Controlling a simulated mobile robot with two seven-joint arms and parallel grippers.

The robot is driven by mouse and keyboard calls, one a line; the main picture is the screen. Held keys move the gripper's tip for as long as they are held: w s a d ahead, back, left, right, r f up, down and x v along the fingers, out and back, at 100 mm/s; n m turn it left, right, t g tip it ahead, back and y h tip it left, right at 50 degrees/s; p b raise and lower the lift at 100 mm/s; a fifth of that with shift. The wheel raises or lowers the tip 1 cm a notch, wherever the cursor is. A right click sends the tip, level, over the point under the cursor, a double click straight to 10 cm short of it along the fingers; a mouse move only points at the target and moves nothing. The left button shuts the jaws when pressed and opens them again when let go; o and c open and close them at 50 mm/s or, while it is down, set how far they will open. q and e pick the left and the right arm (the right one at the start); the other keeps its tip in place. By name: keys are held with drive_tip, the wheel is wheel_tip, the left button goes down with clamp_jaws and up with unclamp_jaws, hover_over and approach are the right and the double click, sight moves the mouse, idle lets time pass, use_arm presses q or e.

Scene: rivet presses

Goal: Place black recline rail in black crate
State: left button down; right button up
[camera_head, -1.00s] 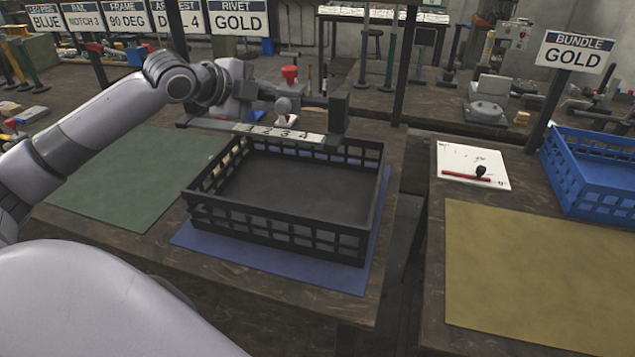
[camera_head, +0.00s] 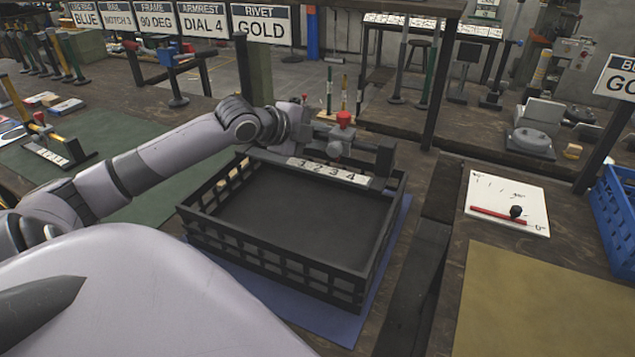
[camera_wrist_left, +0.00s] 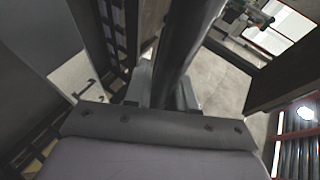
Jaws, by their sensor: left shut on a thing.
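The black recline rail (camera_head: 283,161) has a white strip with numbers and a dark upright block at its right end. It lies across the far side of the black crate (camera_head: 262,268), over or just above the far rim; I cannot tell if they touch. My left gripper (camera_head: 322,140) is shut on the rail from behind; its fingertips are partly hidden. In the left wrist view, a dark bar (camera_wrist_left: 180,45) runs out from between the fingers. The crate's visible floor is empty. My right gripper is not in view.
The crate stands on a blue mat (camera_head: 325,322). A green mat (camera_head: 100,140) lies left. Right, across a gap, are a whiteboard (camera_head: 507,197) with a red marker, a yellow mat (camera_head: 540,300) and a blue crate (camera_head: 615,225). Signs on posts stand behind.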

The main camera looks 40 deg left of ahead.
use_arm(q)
wheel_tip(320, 180, down, 12)
drive_tip(key=shift+r, duration=0.15)
idle(0.3)
drive_tip(key=c, duration=1.4)
unclamp_jaws()
drive_tip(key=shift+f+b, duration=0.25)
drive_tip(key=shift+b, duration=0.1)
drive_tip(key=o, duration=0.5)
drive_tip(key=shift+c, duration=0.2)
drive_tip(key=shift+r, duration=0.1)
